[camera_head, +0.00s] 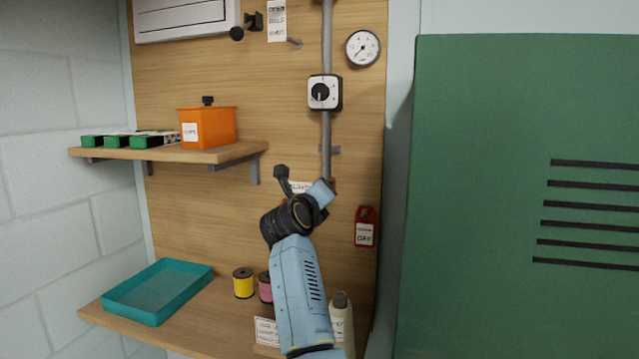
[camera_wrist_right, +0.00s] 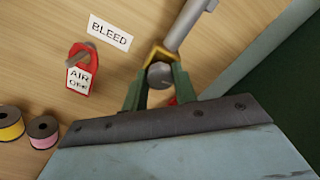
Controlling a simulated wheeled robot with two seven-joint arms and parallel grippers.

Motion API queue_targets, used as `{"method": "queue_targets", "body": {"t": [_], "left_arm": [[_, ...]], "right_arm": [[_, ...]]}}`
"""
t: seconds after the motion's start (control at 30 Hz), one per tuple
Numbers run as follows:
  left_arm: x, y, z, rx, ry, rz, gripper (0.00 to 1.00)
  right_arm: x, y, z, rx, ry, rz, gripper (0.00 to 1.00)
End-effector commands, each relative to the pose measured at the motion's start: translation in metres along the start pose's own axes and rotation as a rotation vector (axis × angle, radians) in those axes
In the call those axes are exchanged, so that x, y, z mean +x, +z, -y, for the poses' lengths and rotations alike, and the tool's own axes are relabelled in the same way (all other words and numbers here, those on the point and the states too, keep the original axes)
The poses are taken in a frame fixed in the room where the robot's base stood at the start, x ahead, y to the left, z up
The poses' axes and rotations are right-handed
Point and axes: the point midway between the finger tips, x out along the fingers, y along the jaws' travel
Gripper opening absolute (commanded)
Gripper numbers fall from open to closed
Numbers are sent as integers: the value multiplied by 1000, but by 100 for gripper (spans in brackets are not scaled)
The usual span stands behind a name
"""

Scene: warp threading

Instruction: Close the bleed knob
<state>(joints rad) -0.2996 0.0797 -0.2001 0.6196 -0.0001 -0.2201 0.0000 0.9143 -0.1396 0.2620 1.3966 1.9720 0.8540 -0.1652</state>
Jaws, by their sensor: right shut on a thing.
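The bleed knob (camera_wrist_right: 160,74) is a small grey round knob under a yellow fitting (camera_wrist_right: 158,54) at the end of a grey pipe, in the right wrist view. My right gripper (camera_wrist_right: 158,86) has its green fingers on both sides of the knob and is shut on it. A white BLEED label (camera_wrist_right: 110,32) is on the wooden panel beside it. In the head view my right arm reaches up to the lower end of the pipe (camera_head: 326,148) and hides the knob. My left gripper is not in view.
A red AIR OFF tag (camera_wrist_right: 79,80) is near the label. Another red tag (camera_head: 366,226) hangs right of my arm in the head view. A shelf (camera_head: 225,153) with an orange box (camera_head: 215,128) is left. Below are a teal tray (camera_head: 158,290) and spools (camera_head: 243,284).

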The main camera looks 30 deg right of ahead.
Motion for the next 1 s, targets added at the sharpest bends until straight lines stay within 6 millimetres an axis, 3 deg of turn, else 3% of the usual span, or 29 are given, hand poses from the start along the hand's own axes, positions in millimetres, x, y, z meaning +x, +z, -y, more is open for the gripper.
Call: {"method": "queue_targets", "body": {"t": [0.2,1.0], "left_arm": [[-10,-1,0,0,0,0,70],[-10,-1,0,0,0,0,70]], "right_arm": [[0,0,0,-205,1,0,5],[0,-1,-2,-964,1,0,5]]}}
